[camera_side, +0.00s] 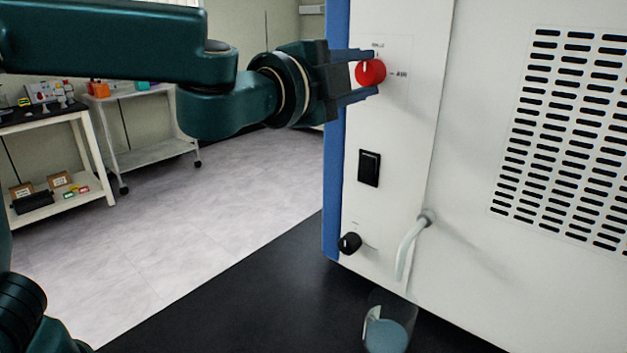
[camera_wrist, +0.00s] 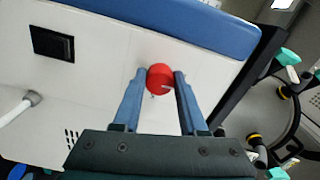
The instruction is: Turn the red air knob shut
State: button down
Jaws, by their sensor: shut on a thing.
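The red air knob (camera_side: 371,72) sits on the pale front panel of the freeze dryer, near its upper left. A pale mark on the knob points up in the side view, toward small printing above it. My gripper (camera_side: 364,75) reaches the knob from the left, one blue finger above and one below. In the wrist view the red knob (camera_wrist: 160,79) lies between the two fingertips of my gripper (camera_wrist: 161,80). The fingers are shut on the knob's sides. Part of the knob's edge is hidden by the fingers.
Below the knob are a black rocker switch (camera_side: 369,168) and a black knob (camera_side: 349,243). A pale hose (camera_side: 408,250) hangs over a beaker (camera_side: 386,335) on the black bench (camera_side: 235,300). A vented side panel (camera_side: 570,130) is at right. Open floor lies left.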

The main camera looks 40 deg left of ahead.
aim_at(362, 74)
jog(key=shift+c, duration=2.2)
grip_release()
jog(key=shift+s, duration=2.6)
